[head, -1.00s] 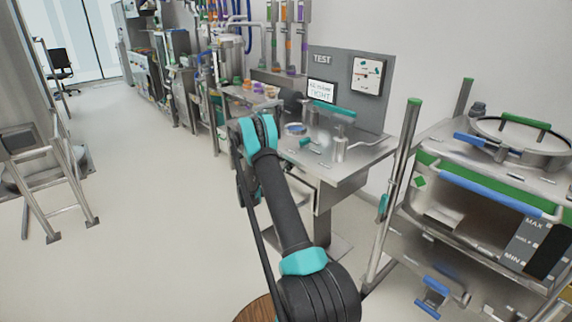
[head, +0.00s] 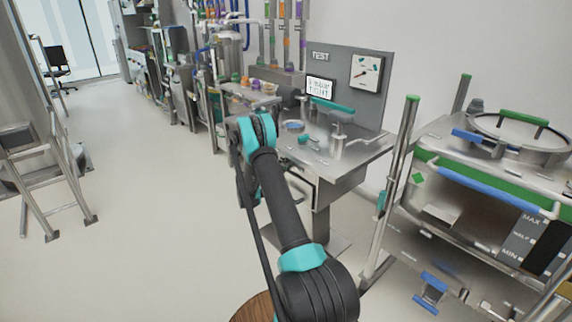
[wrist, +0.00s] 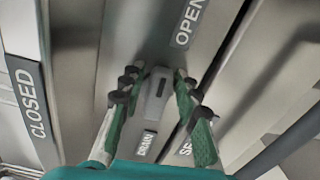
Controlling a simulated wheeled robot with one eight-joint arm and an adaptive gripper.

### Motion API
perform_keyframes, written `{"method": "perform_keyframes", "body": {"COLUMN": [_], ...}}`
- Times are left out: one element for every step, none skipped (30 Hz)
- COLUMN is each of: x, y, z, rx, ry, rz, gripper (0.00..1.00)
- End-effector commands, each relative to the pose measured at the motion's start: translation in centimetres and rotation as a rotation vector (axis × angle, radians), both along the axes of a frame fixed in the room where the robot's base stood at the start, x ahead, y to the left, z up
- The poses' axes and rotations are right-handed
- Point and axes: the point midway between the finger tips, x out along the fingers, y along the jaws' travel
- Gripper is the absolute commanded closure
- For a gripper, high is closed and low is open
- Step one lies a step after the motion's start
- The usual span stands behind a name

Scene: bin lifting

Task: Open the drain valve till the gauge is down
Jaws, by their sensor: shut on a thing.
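In the wrist view, a grey valve handle (wrist: 156,97) stands up between the two fingers of my gripper (wrist: 155,86), which is shut on it. A DRAIN label (wrist: 146,143) lies just below the handle. An OPEN label (wrist: 187,22) is at the upper right and a CLOSED label (wrist: 28,98) at the left. My arm hides the gripper and handle there.
A steel bench (head: 352,158) with small fittings stands under the panel. A small screen (head: 320,88) is beside the gauge. A steel vessel (head: 480,190) on a frame stands at the right, a step ladder (head: 45,180) at the left. The floor between (head: 130,220) is clear.

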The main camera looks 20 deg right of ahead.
Motion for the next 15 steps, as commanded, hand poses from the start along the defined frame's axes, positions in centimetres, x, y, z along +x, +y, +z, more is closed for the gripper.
{"method": "perform_keyframes", "body": {"x": [0.02,0.02,0.01,0.02,0.02,0.03,0.02,0.02,0.03,0.03,0.04,0.04,0.05,0.05,0.05], "y": [0.11,0.11,0.11,0.11,0.11,0.12,0.12,0.11,0.12,0.12,0.12,0.13,0.12,0.13,0.14], "z": [-0.14,-0.17,-0.19,-0.21,-0.23,-0.25,-0.26,-0.27,-0.28,-0.29,-0.29,-0.3,-0.3,-0.3,-0.3], "rx": [0.01,0.015,0.02,0.024,0.027,0.031,0.034,0.036,0.039,0.04,0.042,0.043,0.044,0.044,0.045], "ry": [-0.021,-0.034,-0.049,-0.059,-0.069,-0.08,-0.087,-0.093,-0.1,-0.105,-0.108,-0.112,-0.114,-0.115,-0.117], "rz": [0.002,0.002,0.002,0.002,0.002,0.002,0.002,0.002,0.002,0.002,0.002,0.002,0.002,0.003,0.003], "gripper": [0.97,0.97,0.97,0.97,0.97,0.97,0.97,0.97,0.97,0.97,0.97,0.97,0.97,0.98,0.98]}}
